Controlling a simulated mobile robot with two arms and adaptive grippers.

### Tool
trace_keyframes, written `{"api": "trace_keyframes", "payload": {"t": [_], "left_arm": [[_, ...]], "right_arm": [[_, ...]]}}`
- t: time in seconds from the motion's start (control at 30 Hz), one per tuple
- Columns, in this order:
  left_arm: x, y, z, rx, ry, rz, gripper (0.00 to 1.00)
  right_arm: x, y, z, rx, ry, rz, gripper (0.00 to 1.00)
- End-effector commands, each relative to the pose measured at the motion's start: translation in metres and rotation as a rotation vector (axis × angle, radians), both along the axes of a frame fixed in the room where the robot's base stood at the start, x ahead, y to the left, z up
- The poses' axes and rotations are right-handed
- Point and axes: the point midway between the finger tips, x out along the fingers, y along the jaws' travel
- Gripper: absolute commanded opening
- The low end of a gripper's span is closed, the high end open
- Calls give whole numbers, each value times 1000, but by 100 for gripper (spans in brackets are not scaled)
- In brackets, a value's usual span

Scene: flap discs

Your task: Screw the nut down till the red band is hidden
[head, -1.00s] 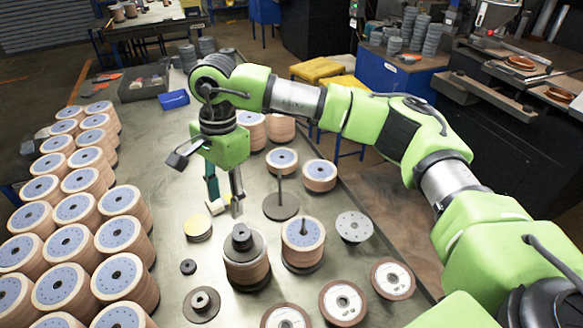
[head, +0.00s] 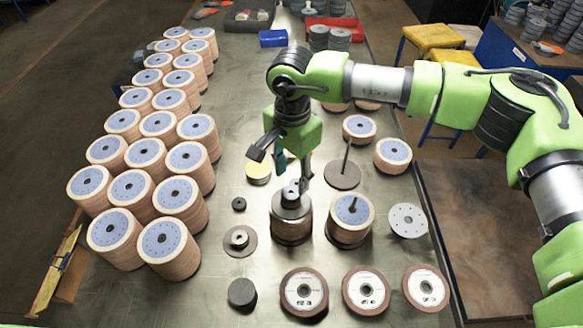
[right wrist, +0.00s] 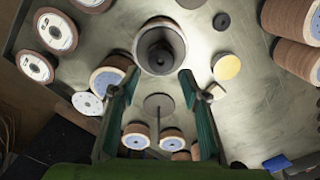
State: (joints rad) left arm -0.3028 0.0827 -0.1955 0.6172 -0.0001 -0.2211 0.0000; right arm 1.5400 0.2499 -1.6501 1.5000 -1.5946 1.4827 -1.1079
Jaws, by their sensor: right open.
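A stack of flap discs (head: 292,225) stands on the bench with a dark plate on top. A dark nut (head: 291,193) sits at its centre. The right wrist view shows the stack (right wrist: 146,38) from above, with the round dark nut (right wrist: 160,57) at its middle. No red band can be made out. My right gripper (head: 293,180) is over the stack, pointing down. Its teal-padded fingers are spread wide and empty, and in the right wrist view the fingertips (right wrist: 160,77) lie either side just short of the nut. My left gripper is in neither view.
Beside the stack stand another disc stack on a spindle (head: 350,219) and a base with a bare upright rod (head: 343,176). A loose washer with a hub (head: 240,241) lies to the left. Many disc stacks fill the bench's left side; labelled discs (head: 304,290) lie in front.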

Motion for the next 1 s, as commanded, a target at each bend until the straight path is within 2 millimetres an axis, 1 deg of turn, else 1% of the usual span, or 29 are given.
{"api": "trace_keyframes", "payload": {"t": [0.03, 0.1, 0.17, 0.23, 0.3, 0.5, 0.7, 0.83, 1.0], "left_arm": [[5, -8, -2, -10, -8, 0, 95], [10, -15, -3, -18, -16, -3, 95], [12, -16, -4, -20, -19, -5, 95], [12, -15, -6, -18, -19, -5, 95], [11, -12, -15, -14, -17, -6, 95], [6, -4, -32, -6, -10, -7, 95], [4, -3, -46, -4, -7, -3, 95], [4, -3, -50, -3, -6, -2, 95], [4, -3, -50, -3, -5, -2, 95]], "right_arm": [[0, 0, -6, 0, 1, 1, 42], [-1, 1, -12, 1, 1, 1, 42], [-1, 1, -16, 0, 1, 1, 42], [-1, 1, -22, 0, 1, 1, 42], [0, 1, -30, 1, 1, 1, 42], [0, 1, -43, 1, 0, 1, 42], [0, 1, -55, 1, -1, 1, 42], [0, 1, -59, 1, -1, 1, 42], [0, 1, -58, 1, -1, 1, 42]]}}
